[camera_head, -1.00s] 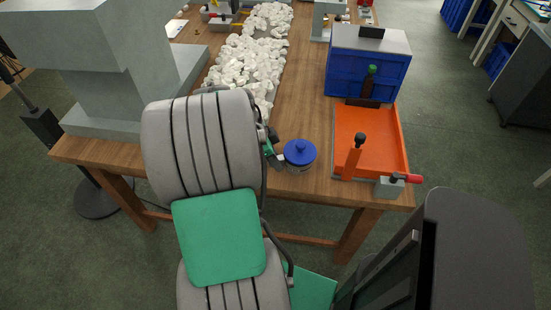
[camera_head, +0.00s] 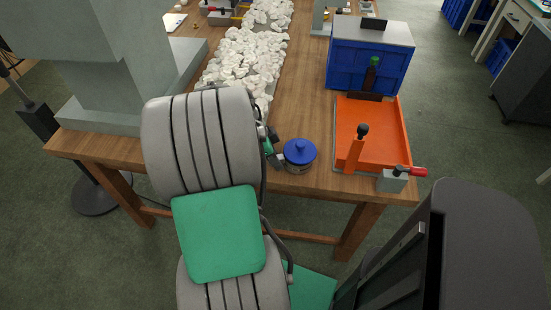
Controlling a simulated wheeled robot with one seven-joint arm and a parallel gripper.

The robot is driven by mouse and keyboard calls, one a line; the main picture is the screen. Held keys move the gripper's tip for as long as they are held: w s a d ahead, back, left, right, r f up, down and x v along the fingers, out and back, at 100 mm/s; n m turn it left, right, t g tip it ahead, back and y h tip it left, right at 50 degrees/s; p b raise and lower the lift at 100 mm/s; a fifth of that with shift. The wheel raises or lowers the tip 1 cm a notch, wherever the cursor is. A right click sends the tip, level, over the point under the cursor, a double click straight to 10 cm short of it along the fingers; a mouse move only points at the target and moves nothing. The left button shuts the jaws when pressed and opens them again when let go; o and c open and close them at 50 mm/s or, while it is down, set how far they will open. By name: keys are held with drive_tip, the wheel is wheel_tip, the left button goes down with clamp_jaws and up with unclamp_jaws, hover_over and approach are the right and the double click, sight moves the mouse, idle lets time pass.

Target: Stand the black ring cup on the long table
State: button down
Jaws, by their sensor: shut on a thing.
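The cup (camera_head: 299,153) has a blue top with a round knob and a dull greyish lower band. It appears upright at the front edge of the long wooden table (camera_head: 305,95), right of my arm. I cannot make out a black ring on it, nor whether its base touches the table. My gripper (camera_head: 277,154) reaches it from the left and is shut on its side. The fingers are small in view and partly hidden by my arm.
An orange tray (camera_head: 389,137) with an upright orange handle is right of the cup. A blue box (camera_head: 368,65) stands behind it. White lumps (camera_head: 245,60) cover the table's middle left. A grey machine (camera_head: 100,60) stands at left. Bare wood lies behind the cup.

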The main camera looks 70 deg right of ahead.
drive_tip(key=shift+f+b, duration=0.3)
drive_tip(key=shift+f, duration=0.05)
drive_tip(key=c, duration=1.2)
unclamp_jaws()
drive_tip(key=shift+r+p, duration=2.15)
drive_tip(key=shift+r, duration=0.9)
